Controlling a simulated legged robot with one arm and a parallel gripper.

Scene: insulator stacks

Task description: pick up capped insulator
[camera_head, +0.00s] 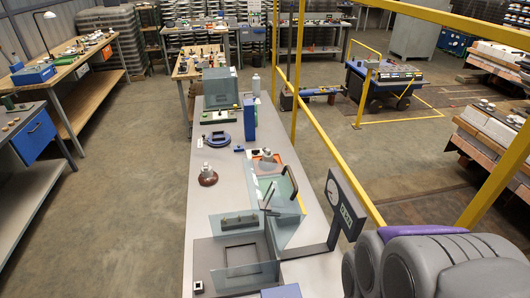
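A brown disc-shaped insulator with a pale metal cap (207,176) stands upright on the long grey table (225,171), left of the middle of its width. A smaller metal-capped piece (267,155) sits in or beside an orange-edged tray (277,158) to the right; I cannot tell exactly how it rests. My gripper is not recognisable in the head view. Rounded grey and purple parts of my own arm fill the lower right corner, clear of the insulator.
A clear-walled fixture (240,222) stands nearer on the table. A display on a post (345,205) rises at its right edge. A dark blue ring (217,140), a blue upright block (250,119) and a grey box (220,88) stand farther back. Yellow rails (338,153) run along the right.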

